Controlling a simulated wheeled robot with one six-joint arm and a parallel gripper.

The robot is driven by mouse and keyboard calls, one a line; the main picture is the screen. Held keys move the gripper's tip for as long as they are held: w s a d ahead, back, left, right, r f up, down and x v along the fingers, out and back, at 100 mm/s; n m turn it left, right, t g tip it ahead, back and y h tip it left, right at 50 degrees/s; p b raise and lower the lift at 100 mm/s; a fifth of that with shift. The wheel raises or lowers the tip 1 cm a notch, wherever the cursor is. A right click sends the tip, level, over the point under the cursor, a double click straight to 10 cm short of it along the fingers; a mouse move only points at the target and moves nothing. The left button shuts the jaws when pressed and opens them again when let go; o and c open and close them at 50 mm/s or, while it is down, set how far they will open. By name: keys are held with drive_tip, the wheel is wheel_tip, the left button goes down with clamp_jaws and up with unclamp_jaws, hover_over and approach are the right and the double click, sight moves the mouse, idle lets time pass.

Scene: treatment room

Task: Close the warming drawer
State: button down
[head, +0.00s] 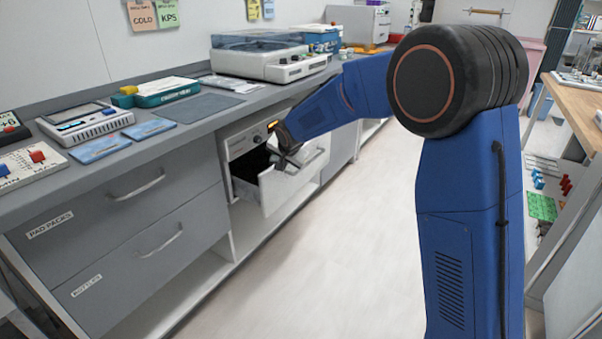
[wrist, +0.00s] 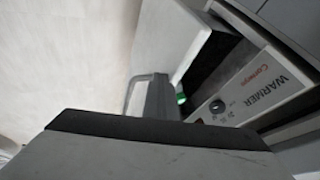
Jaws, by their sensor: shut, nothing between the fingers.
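The warming drawer (head: 287,189) is pulled partly out of the white warmer unit (head: 246,140) below the counter. Its dark inside shows behind the pale front. In the wrist view, the drawer front (wrist: 174,38) stands out from the panel labelled WARMER (wrist: 252,92), with a dark gap between them. My gripper (head: 287,160) is shut and empty, close to the drawer's front and top edge. It partly hides the drawer, and I cannot tell whether it touches it.
Grey drawers labelled PAD PACKS (head: 120,205) and BOTTLES (head: 140,265) are shut to the left. The counter (head: 215,122) above holds several devices. The floor (head: 345,240) in front is clear. A wooden table (head: 578,100) stands at the right.

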drive_tip(key=w+a, duration=0.7)
drive_tip(key=a, duration=0.2)
drive_tip(key=shift+a, duration=0.2)
